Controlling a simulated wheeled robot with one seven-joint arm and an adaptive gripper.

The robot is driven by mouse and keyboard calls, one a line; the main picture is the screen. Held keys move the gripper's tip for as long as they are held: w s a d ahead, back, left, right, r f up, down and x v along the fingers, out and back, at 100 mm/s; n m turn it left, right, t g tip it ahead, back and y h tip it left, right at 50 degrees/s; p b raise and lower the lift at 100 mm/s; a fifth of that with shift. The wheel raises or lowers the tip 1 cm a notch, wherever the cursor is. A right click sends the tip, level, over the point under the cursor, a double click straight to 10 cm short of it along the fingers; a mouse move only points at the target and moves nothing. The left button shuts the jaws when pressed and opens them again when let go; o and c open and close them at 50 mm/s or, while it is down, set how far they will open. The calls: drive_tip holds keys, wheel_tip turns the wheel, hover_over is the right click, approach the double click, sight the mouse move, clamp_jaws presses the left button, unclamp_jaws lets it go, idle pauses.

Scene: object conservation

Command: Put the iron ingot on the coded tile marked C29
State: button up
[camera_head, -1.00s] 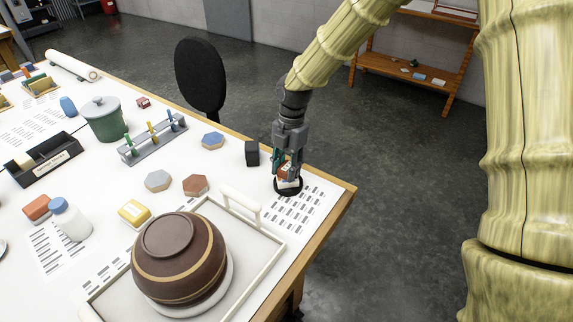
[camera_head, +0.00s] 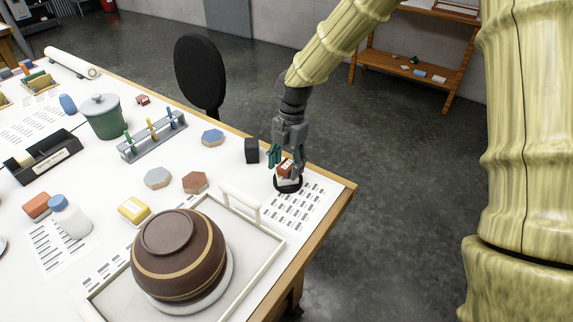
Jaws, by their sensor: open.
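My gripper (camera_head: 286,158) is open, pointing down at the table's right edge, with teal pads on its fingers. Just below and between the fingers is a small red-brown block (camera_head: 285,168) with a white part. It sits on a round black base (camera_head: 288,187); whether the fingers touch it is unclear. I cannot tell for certain whether this block is the iron ingot. Hexagonal tiles lie to the left: a blue one (camera_head: 213,137), a grey one (camera_head: 157,178) and a brown one (camera_head: 194,182). No code C29 is readable on any of them.
A dark cube (camera_head: 251,150) stands just left of my gripper. A white-handled tray (camera_head: 262,250) holds a large brown bowl (camera_head: 178,255) in front. A printed sheet (camera_head: 300,209) lies beside the black base. A test-tube rack (camera_head: 152,138) and green pot (camera_head: 103,117) stand farther left.

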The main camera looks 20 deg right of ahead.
sight(290, 161)
wheel_tip(290, 161, up, 12)
drive_tip(key=w+d+b, duration=0.1)
drive_tip(key=b, duration=0.2)
drive_tip(key=shift+d, duration=0.2)
drive_tip(key=shift+f, duration=0.1)
